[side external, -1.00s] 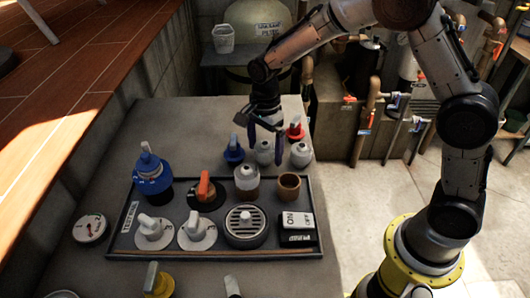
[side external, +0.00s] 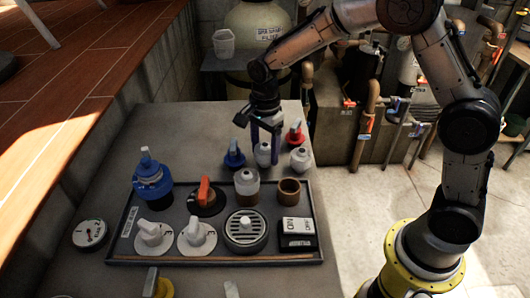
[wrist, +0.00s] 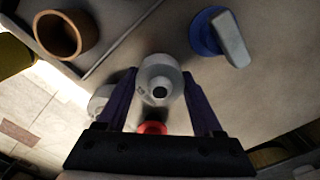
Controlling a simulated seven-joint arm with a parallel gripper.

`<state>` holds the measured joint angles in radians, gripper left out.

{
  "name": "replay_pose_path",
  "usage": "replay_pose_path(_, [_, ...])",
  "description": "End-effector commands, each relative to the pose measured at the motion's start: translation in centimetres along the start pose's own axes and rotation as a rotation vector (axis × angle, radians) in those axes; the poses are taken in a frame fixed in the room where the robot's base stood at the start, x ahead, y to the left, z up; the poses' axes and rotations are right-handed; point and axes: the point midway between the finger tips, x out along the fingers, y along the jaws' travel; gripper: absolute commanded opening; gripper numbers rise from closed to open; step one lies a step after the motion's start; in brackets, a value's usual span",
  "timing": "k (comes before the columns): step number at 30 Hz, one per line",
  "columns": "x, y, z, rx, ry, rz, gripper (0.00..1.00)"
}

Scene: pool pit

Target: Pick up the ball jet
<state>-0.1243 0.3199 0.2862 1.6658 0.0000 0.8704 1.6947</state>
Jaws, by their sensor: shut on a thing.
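A pale grey ball jet (side external: 263,158) with a round body and a dark hole in its top stands on the grey slab behind the tray. My gripper (side external: 264,148) points down and is shut on it, one purple finger on each side. The wrist view shows this jet (wrist: 158,84) between the fingertips of my gripper (wrist: 160,77). A second similar jet (side external: 300,159) stands just to its right. Another whitish jet-like fitting (side external: 247,181) sits in the tray. The held jet's underside is hidden.
A blue-handled valve (side external: 234,155) is close on the left, and a red valve (side external: 295,133) is behind right. The black tray (side external: 128,224) in front holds a brown cup (side external: 289,191) and several fittings. The slab's back left is clear.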

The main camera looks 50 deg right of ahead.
Motion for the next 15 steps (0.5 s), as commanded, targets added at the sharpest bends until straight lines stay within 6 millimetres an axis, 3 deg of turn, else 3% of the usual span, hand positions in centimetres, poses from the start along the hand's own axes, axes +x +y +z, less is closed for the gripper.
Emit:
replay_pose_path(4, [-2.3, -0.1, 0.0, 0.0, -0.001, -0.006, 0.14])
replay_pose_path(12, [-8.1, 4.9, -0.6, 0.0, -0.001, -0.009, 0.14])
replay_pose_path(15, [-9.1, 7.3, -0.9, 0.0, 0.0, -0.004, 0.14])
